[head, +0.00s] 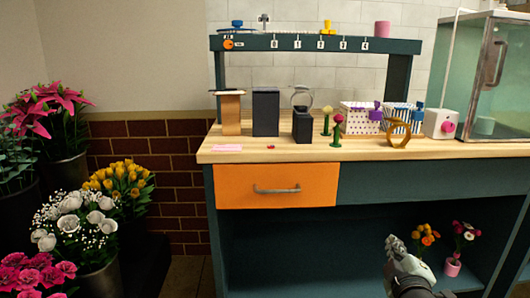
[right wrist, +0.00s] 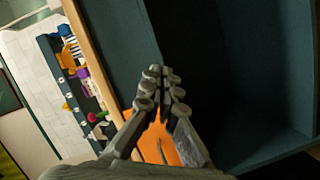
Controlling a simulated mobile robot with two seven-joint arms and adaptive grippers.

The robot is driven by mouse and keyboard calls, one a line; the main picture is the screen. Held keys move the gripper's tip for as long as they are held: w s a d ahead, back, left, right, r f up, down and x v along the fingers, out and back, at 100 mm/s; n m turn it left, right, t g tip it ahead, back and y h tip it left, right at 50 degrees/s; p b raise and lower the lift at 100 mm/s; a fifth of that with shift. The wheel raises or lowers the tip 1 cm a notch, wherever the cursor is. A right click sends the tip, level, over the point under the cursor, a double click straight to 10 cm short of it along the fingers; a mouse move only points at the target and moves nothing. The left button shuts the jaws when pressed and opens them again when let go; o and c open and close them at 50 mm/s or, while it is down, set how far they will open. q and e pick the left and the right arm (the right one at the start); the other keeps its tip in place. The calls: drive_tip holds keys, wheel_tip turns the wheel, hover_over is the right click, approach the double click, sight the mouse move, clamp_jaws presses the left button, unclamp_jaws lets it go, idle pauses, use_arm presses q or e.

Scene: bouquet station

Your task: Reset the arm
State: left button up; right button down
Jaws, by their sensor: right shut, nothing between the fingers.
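My right gripper (head: 397,246) shows at the lower right of the head view, in front of the workbench's dark lower shelf opening. In the right wrist view its fingers (right wrist: 163,78) are together with nothing between them. It touches nothing that I can see. My left gripper is in neither view.
The workbench (head: 350,149) has a closed orange drawer (head: 245,190). A pink pot (head: 452,267) stands on the lower shelf. Flower buckets (head: 103,280) stand left.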

drive_tip(key=s+f+m+g, duration=0.25)
drive_tip(key=s+f, duration=0.35)
drive_tip(key=f, duration=0.3)
drive_tip(key=s+f+m+g, duration=0.2)
drive_tip(key=s+f+g, duration=0.2)
drive_tip(key=s+f, duration=0.3)
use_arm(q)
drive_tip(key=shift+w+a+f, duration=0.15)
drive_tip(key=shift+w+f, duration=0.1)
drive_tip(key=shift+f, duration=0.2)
use_arm(e)
drive_tip(key=s+a+f+m+g+y, duration=0.2)
drive_tip(key=s+f+g, duration=0.4)
drive_tip(key=s+f, duration=0.8)
drive_tip(key=s+a+m, duration=0.1)
drive_tip(key=s, duration=0.2)
drive_tip(key=shift+s+a, duration=0.2)
drive_tip(key=shift+s, duration=0.15)
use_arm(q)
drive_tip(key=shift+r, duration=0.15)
use_arm(e)
drive_tip(key=shift+g, duration=0.25)
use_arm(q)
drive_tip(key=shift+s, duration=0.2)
